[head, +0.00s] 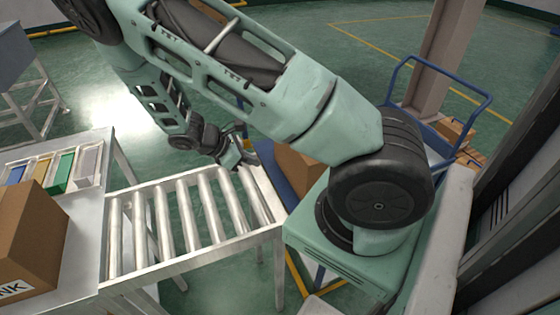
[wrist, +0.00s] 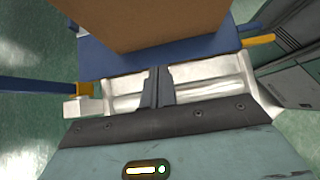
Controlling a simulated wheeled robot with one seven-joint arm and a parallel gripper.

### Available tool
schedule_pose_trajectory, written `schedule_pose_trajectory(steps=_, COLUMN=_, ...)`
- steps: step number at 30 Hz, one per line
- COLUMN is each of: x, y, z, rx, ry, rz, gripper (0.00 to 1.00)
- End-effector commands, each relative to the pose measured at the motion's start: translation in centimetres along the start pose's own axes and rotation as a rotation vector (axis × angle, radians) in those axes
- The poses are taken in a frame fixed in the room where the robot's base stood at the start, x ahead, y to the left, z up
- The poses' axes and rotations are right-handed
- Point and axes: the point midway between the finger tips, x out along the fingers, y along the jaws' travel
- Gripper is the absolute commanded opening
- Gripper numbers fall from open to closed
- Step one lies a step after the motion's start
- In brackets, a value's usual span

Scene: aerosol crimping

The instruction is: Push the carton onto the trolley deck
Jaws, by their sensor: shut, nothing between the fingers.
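The brown carton (head: 297,168) is on the blue trolley deck (head: 268,172) beyond the roller conveyor's right end, partly hidden behind my arm in the head view. In the wrist view the carton (wrist: 150,22) fills the top middle, with a strip of blue deck (wrist: 205,48) showing on the near side of it. My gripper (head: 243,160) is at the conveyor's far right end, beside the carton. In the wrist view its fingers (wrist: 157,78) are together and empty. They look apart from the carton, though contact is hard to judge.
The roller conveyor (head: 190,215) is empty. Another carton (head: 28,235) and colored bins (head: 60,168) stand on the table at left. Green floor is open behind.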

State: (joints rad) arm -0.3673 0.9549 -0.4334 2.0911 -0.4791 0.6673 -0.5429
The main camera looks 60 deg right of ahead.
Motion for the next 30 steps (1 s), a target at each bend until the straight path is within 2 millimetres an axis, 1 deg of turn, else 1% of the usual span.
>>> schedule_pose_trajectory(steps=1, x=1.1, y=-0.2, z=0.2, rx=-0.001, ry=-0.005, rz=-0.005, gripper=0.0)
schedule_pose_trajectory(steps=6, x=4.6, y=-0.1, z=0.2, rx=0.0, ry=-0.005, rz=-0.004, gripper=0.0)
schedule_pose_trajectory(steps=8, x=5.7, y=-0.1, z=0.2, rx=-0.001, ry=-0.004, rz=-0.004, gripper=0.0)
schedule_pose_trajectory(steps=12, x=7.1, y=-0.1, z=1.7, rx=0.002, ry=-0.002, rz=-0.003, gripper=0.0)
schedule_pose_trajectory(steps=18, x=8.4, y=-0.1, z=2.7, rx=0.0, ry=0.0, rz=-0.001, gripper=0.0)
schedule_pose_trajectory(steps=30, x=8.6, y=-0.1, z=2.8, rx=0.001, ry=0.002, rz=0.0, gripper=0.0)
